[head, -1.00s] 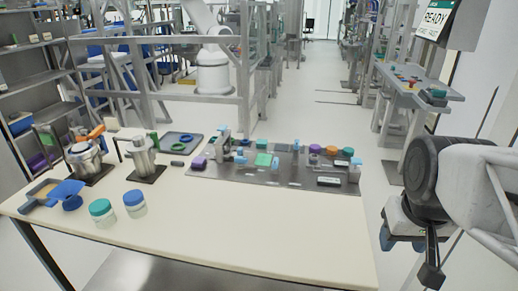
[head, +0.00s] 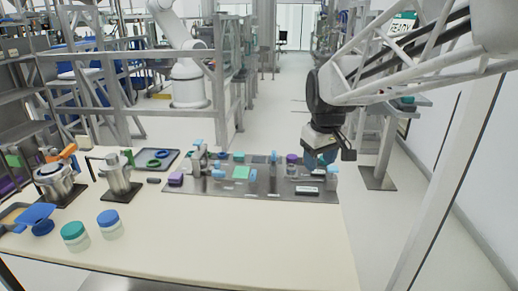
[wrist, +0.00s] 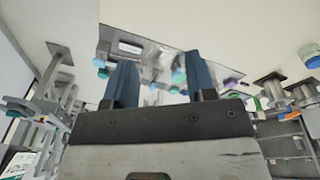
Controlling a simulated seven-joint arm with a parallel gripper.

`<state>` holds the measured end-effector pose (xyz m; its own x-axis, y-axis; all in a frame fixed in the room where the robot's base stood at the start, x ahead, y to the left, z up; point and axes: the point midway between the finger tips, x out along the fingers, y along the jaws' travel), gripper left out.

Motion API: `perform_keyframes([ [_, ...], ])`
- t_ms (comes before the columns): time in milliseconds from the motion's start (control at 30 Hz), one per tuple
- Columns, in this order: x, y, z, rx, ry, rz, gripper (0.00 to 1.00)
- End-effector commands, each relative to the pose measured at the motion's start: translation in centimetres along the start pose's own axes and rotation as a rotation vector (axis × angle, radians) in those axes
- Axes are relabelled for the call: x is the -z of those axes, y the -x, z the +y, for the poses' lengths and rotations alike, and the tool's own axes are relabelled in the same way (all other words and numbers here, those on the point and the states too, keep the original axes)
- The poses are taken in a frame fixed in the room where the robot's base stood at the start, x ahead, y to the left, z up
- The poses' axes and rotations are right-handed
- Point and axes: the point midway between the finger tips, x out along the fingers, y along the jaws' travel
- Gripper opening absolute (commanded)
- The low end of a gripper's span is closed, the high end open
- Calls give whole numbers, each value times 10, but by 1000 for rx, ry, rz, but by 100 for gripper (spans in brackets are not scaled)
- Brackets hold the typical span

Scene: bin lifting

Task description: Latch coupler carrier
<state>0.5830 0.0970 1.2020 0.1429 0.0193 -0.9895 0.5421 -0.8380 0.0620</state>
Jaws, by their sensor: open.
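My gripper (head: 328,152) hangs over the right end of a grey metal plate (head: 225,187) on the table. In the wrist view its two blue fingers (wrist: 160,65) stand apart with nothing between them. The plate carries a metal fixture with light blue parts (head: 198,160), a green square (head: 241,173), a purple block (head: 176,179), a purple-topped piece (head: 292,161) and a small dark labelled box (head: 306,190). I cannot tell which piece is the coupler carrier or how its latch stands. My gripper hides part of the plate's right end. The wrist view also shows the plate (wrist: 112,40), upside down.
Two metal vessels (head: 55,182) (head: 118,176) stand at the left on dark bases. Green-lidded (head: 74,233) and blue-lidded (head: 109,220) jars stand in front. A dark tray (head: 157,161) with green rings lies behind. The table's front right (head: 260,235) is clear.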

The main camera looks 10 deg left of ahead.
Motion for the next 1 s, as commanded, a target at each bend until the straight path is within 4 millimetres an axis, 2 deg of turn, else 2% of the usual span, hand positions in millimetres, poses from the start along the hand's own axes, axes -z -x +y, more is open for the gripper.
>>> perform_keyframes([
  [100, 32, -7, 1, 7, 59, -8, 51],
  [567, 149, -41, -5, 32, 291, -32, 51],
  [1000, 257, -93, -28, 58, 511, -52, 51],
])
